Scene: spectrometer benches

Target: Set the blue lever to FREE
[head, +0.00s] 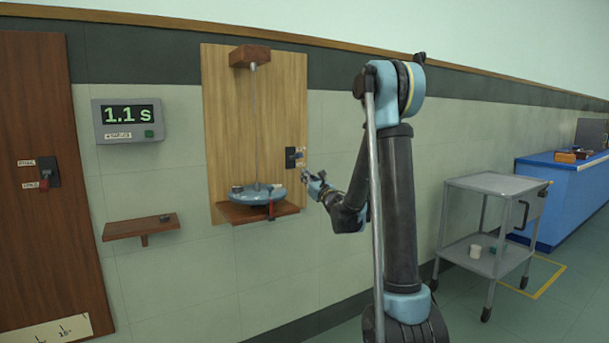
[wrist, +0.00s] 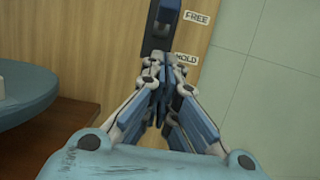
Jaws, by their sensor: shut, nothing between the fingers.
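The blue lever (wrist: 168,6) sits on a dark plate (wrist: 157,40) on the wooden wall board. In the wrist view its blue part shows at the top of the picture, beside the FREE label (wrist: 197,17); its top is cut off. The HOLD label (wrist: 187,59) is lower down, close to my fingers. In the head view the lever plate (head: 290,158) is small, at the board's right edge. My gripper (wrist: 165,75) is shut and empty, just below the plate; it also shows in the head view (head: 305,174). I cannot tell whether it touches the plate.
A blue round disc (head: 252,196) hangs by a rod above a wooden shelf (head: 228,213), left of my gripper. A display (head: 128,121) reads 1.1 s. A grey cart (head: 490,184) stands right.

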